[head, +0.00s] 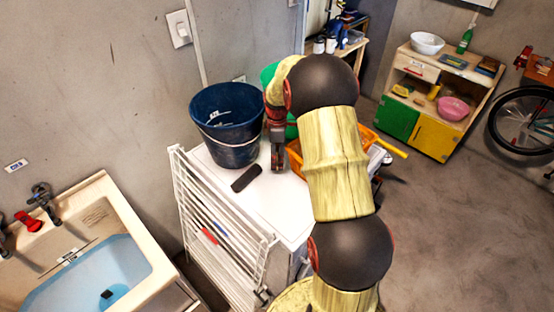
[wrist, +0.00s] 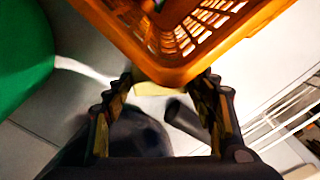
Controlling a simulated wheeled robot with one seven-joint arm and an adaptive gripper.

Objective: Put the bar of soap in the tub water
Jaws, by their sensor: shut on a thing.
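My gripper (head: 277,168) points down over the white top, between the dark blue bucket and the orange basket. In the wrist view its two fingers (wrist: 170,88) are shut on a pale yellow block, which I take to be the bar of soap (wrist: 152,89). The basket's corner covers much of the block, and I cannot make it out in the head view. The tub (head: 150,248) is at the lower left. It holds light blue water (head: 85,272) with a small dark thing in it.
The dark blue bucket (head: 226,115) stands left of my gripper, with a black bar (head: 246,178) in front. The orange basket (head: 294,152) is close on the right, a green container (head: 268,74) behind. A white drying rack (head: 215,235) stands between the white top and the tub.

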